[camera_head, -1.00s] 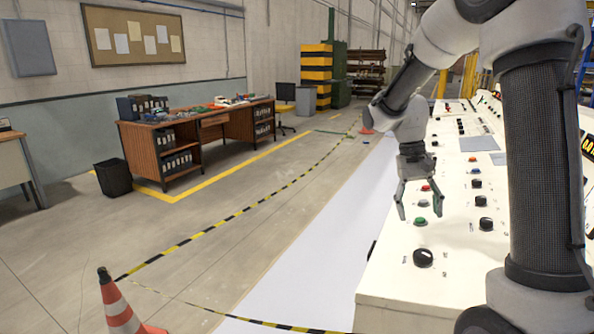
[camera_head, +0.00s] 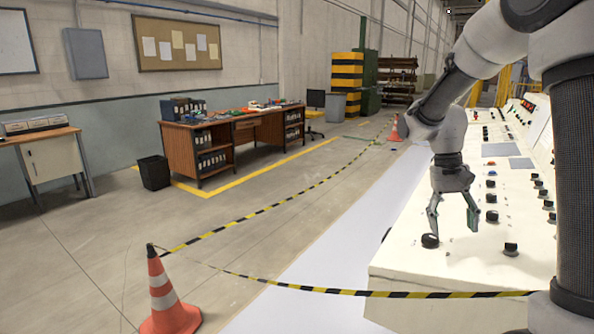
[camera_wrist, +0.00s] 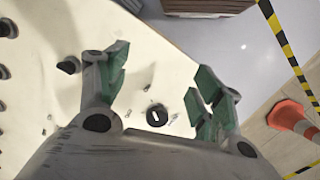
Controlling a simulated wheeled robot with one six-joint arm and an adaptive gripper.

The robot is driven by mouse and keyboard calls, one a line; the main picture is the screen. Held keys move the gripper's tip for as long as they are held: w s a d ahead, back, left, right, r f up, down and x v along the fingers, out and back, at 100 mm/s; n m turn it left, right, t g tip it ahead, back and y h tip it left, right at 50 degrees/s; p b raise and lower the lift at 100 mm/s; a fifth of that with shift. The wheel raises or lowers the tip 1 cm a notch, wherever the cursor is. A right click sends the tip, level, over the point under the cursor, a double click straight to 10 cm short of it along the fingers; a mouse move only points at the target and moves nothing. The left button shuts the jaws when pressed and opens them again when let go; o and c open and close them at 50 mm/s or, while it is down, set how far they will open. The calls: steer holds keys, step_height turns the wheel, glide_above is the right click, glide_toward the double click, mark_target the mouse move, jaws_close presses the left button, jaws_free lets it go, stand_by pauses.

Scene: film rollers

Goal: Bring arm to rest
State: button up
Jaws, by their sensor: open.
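My gripper (camera_head: 452,216) hangs from my arm over the white control panel (camera_head: 410,265), fingers pointing down. In the wrist view, my gripper (camera_wrist: 155,95) has its two green-padded fingers spread apart with nothing between them. A black round knob (camera_wrist: 157,115) shows below the gap between the fingers. In the head view a black knob (camera_head: 430,240) sits close to the left fingertip; I cannot tell if they touch.
More knobs and buttons (camera_head: 511,249) cover the panel. Yellow-black tape (camera_head: 350,292) runs in front of the panel from an orange cone (camera_head: 168,305). A wooden desk (camera_head: 255,137) and a black bin (camera_head: 154,172) stand farther back.

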steer(key=s+r+n+t, duration=0.1)
steer(key=s+r+t, duration=0.1)
steer(key=s, duration=0.4)
steer(key=s+r+n+t+y, duration=0.1)
steer(key=s+r+t, duration=0.2)
steer(key=s+r, duration=0.2)
steer(key=s+a+r+n+t, duration=0.1)
steer(key=s+r+t, duration=0.1)
steer(key=s, duration=0.7)
steer(key=shift+r, duration=0.85)
